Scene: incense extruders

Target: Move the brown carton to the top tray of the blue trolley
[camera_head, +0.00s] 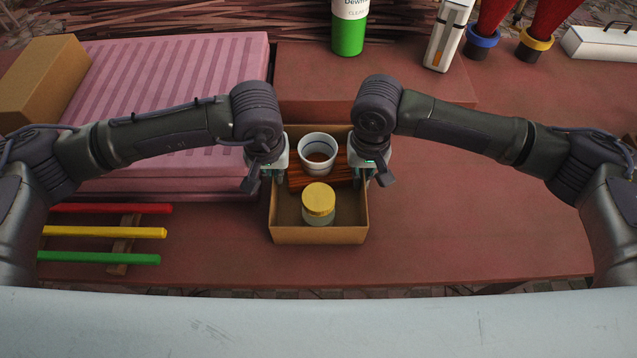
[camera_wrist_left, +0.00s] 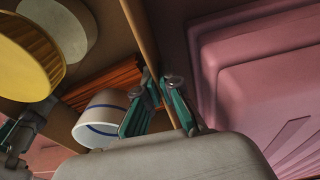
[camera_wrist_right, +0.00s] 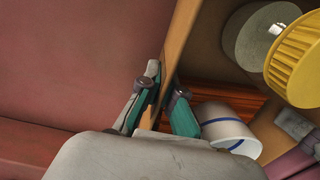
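The brown carton (camera_head: 318,236) is an open box standing on the red-brown table in front of me. It holds a jar with a yellow lid (camera_head: 318,200), a white cup with a blue band (camera_head: 319,150) and reddish-brown sticks (camera_head: 301,179). My left gripper (camera_head: 266,178) is shut on the carton's left wall, with its fingers on both sides of the wall in the left wrist view (camera_wrist_left: 160,88). My right gripper (camera_head: 371,176) is shut on the right wall, likewise seen in the right wrist view (camera_wrist_right: 165,85). The blue trolley is not in view.
Pink stacked trays (camera_head: 180,80) stand close to the carton's left. Red, yellow (camera_head: 105,232) and green bars lie at the front left. A closed cardboard box (camera_head: 45,80), a green-and-white bottle (camera_head: 348,30) and red extruders stand further back. The table right of the carton is clear.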

